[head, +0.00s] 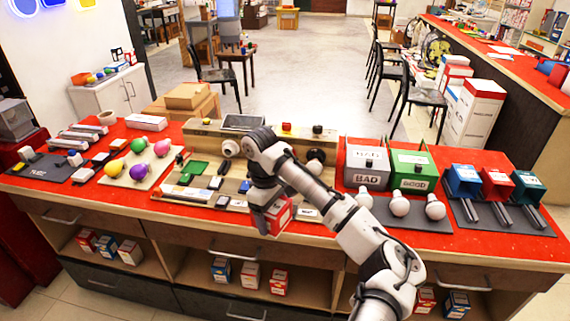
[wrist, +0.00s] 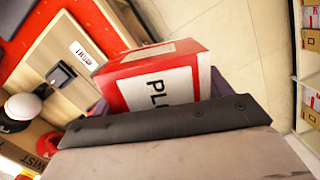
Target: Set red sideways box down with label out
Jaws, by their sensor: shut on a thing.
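A red box (head: 276,216) with a white label is held in my gripper (head: 266,203) at the front edge of the counter, in front of the wooden test board (head: 235,190). In the wrist view the red box (wrist: 190,50) sits tilted beyond the dark gripper pad (wrist: 165,118). Its white label shows large dark letters, partly hidden by the pad. My gripper is shut on the box. Whether the box touches the counter below cannot be told.
The red counter (head: 505,240) holds grey BAD (head: 367,165) and green GOOD (head: 411,170) bins, several bulbs and coloured trays. Open shelves below hold red and blue boxes (head: 250,275). Floor tiles lie clear beyond the counter edge in the wrist view.

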